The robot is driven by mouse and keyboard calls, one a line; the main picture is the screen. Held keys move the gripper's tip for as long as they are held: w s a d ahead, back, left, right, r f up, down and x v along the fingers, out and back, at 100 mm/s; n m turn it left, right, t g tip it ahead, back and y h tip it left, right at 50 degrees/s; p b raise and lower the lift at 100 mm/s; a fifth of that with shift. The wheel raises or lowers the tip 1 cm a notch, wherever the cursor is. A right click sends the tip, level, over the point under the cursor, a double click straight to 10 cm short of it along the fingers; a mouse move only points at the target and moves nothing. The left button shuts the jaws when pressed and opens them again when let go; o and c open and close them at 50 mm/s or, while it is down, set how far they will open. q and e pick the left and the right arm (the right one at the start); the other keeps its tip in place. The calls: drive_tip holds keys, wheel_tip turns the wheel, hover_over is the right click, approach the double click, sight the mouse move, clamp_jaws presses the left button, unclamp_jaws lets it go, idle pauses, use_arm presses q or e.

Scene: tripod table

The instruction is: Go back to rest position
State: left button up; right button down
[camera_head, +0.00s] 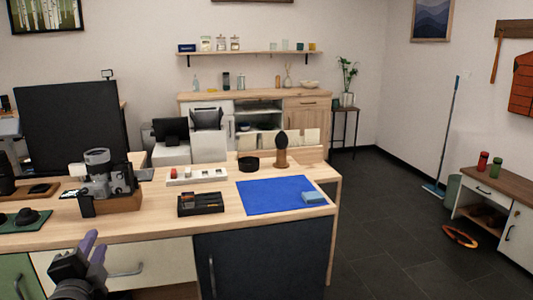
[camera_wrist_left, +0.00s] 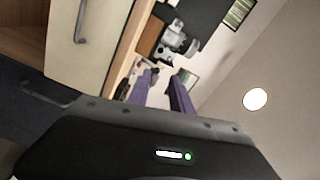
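My left gripper (camera_head: 94,246) is low at the left of the head view, in front of the table's drawers and below the tabletop edge. Its two purple fingers also show in the left wrist view (camera_wrist_left: 163,76), with a gap between them and nothing held. The gripper is tilted, fingers pointing up and away. My right gripper is in neither view.
The wooden table (camera_head: 150,226) holds a camera (camera_head: 103,177) on a wooden block, a blue mat (camera_head: 267,197) with a light blue block (camera_head: 313,197), a black tray (camera_head: 201,206) and a brush (camera_head: 281,150). The dark floor (camera_head: 385,225) at right is mostly free.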

use_arm(q)
drive_tip(key=w+d+f+n+g+h, duration=0.1)
drive_tip(key=d+f+n+g+h, duration=0.4)
drive_tip(key=f, duration=1)
drive_tip(key=d+f+n+g+h, duration=0.1)
drive_tip(key=d+f+n+g, duration=0.1)
drive_tip(key=d+f+n, duration=1)
drive_tip(key=s+d+f+m+g+h, duration=0.1)
drive_tip(key=s+d+f+g, duration=0.25)
drive_tip(key=f, duration=0.45)
drive_tip(key=s+d+f+m+g+h, duration=0.2)
drive_tip(key=s+d+f, duration=0.25)
drive_tip(key=f, duration=0.45)
drive_tip(key=s+d+f+m+g, duration=0.1)
drive_tip(key=s+d+f+g, duration=0.1)
drive_tip(key=s+d+f, duration=0.35)
drive_tip(key=s+d+f+g, duration=0.2)
drive_tip(key=s+f, duration=0.1)
drive_tip(key=s, duration=0.5)
wheel_tip(320, 180, up, 18)
drive_tip(key=h+p, duration=0.1)
drive_tip(key=p, duration=1.7)
drive_tip(key=shift+s+d+r, duration=0.15)
drive_tip(key=shift+s+d, duration=0.1)
drive_tip(key=shift+s, duration=0.05)
